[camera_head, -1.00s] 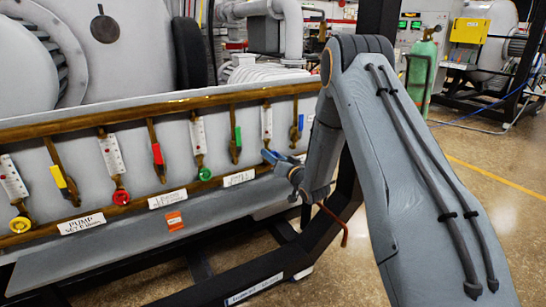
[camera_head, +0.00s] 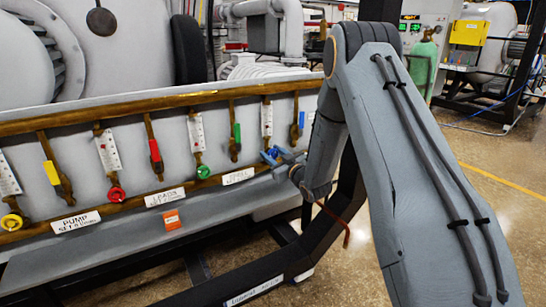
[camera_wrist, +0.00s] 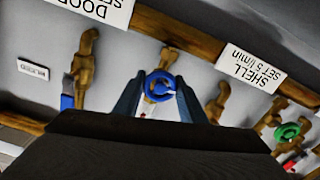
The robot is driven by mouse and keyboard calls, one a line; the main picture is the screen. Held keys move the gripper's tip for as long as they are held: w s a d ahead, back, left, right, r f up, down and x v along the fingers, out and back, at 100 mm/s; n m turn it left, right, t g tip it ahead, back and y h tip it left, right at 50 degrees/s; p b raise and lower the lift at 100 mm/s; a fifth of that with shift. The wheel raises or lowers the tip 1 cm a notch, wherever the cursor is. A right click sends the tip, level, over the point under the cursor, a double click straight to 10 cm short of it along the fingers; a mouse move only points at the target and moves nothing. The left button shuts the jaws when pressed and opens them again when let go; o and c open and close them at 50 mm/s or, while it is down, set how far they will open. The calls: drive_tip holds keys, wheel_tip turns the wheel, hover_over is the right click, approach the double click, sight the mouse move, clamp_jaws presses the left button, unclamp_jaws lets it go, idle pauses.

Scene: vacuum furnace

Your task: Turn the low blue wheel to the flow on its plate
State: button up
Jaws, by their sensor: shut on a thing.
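The low blue wheel (camera_wrist: 160,86) sits between the two fingers of my gripper (camera_wrist: 161,92) in the wrist view, and the fingers are shut on it. In the head view my gripper (camera_head: 284,164) meets the blue wheel (camera_head: 269,155) at the foot of the rightmost white flow tube (camera_head: 267,121). The tube's float and scale are too small to read there. In the wrist view, which is upside down, a plate reading DOOR (camera_wrist: 100,8) is cut off at the frame edge, so its flow number is hidden.
A green wheel (camera_wrist: 290,131) and the SHELL plate reading SET 5 l/min (camera_wrist: 258,68) are to the right in the wrist view. A blue-handled valve (camera_wrist: 68,101) is to the left. In the head view, red (camera_head: 116,194) and yellow (camera_head: 12,222) wheels line the lower pipe above a grey ledge.

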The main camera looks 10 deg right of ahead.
drive_tip(key=shift+n+b, duration=0.3)
drive_tip(key=shift+n, duration=0.6)
drive_tip(key=o, duration=1.1)
drive_tip(key=shift+c, duration=0.2)
drive_tip(key=v, duration=0.7)
drive_tip(key=shift+s+b, duration=0.35)
drive_tip(key=shift+d, duration=0.1)
